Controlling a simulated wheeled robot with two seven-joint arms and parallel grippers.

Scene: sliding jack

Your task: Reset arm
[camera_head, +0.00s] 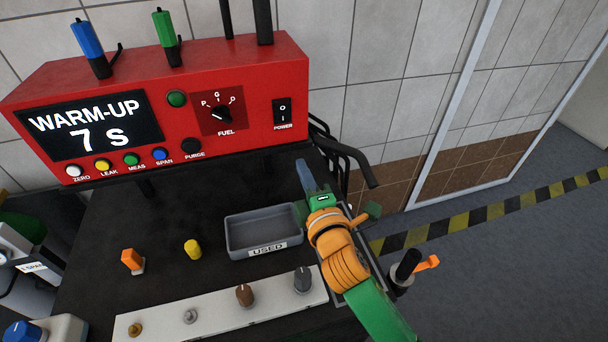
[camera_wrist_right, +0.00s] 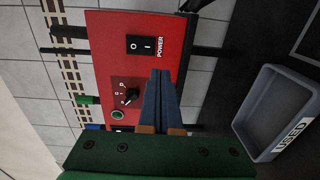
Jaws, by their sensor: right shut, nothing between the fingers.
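My right gripper (camera_head: 304,172) is shut and empty. It is raised above the right side of the black bench, in front of the red analyser (camera_head: 180,110). In the right wrist view its blue fingers (camera_wrist_right: 162,92) are together and overlap the analyser's front panel, near the power switch (camera_wrist_right: 141,45) and fuel knob (camera_wrist_right: 130,96). I cannot tell any contact with the panel. The analyser's display reads WARM-UP 7 S. My left gripper is not in view.
A grey tray labelled USED (camera_head: 262,232) lies left of my right arm. An orange piece (camera_head: 131,259) and a yellow piece (camera_head: 193,250) stand on the bench. A white strip with several knobs (camera_head: 220,310) runs along the front. Black cables (camera_head: 345,160) hang right of the analyser.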

